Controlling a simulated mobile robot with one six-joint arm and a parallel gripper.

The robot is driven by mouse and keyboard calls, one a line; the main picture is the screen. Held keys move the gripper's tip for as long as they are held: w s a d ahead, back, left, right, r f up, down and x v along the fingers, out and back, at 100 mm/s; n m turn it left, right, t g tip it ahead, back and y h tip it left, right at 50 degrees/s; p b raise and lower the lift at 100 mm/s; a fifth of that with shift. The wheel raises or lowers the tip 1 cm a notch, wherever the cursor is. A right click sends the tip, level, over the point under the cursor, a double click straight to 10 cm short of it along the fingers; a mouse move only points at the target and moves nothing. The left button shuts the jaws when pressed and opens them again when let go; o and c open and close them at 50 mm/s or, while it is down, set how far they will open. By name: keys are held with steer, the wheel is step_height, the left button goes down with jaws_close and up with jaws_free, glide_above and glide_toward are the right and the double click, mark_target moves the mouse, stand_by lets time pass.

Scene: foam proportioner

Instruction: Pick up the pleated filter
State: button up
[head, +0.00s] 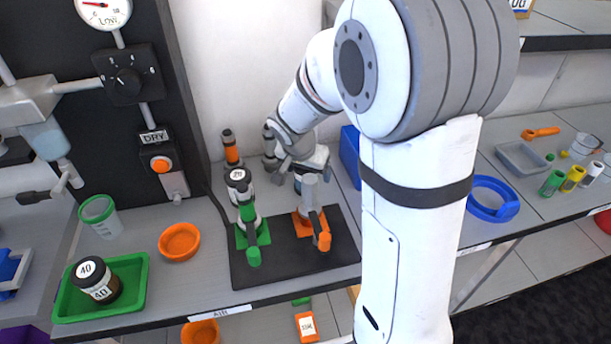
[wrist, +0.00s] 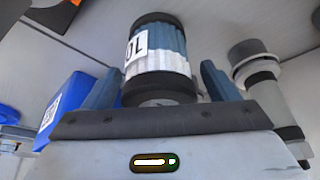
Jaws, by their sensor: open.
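The pleated filter (wrist: 172,48) is a blue ribbed cylinder with black end caps and a white label, partly read as "OL". It stands in the middle of the wrist view. My gripper (wrist: 157,72) is open, with one blue-grey finger on each side of the filter's lower end in the picture. Gaps show between the fingers and the filter, and how deep it sits between them is hard to tell. In the head view my arm covers most of that spot, and I cannot make out the filter clearly.
A blue box (wrist: 72,103) stands left in the wrist view, and a grey capped post (wrist: 262,78) close on the right. In the head view, valves with green (head: 252,235) and orange (head: 305,226) bases stand on a black mat (head: 280,262). An orange bowl (head: 179,242) lies left.

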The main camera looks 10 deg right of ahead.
steer(key=c, duration=1.1)
steer(key=shift+r, duration=0.1)
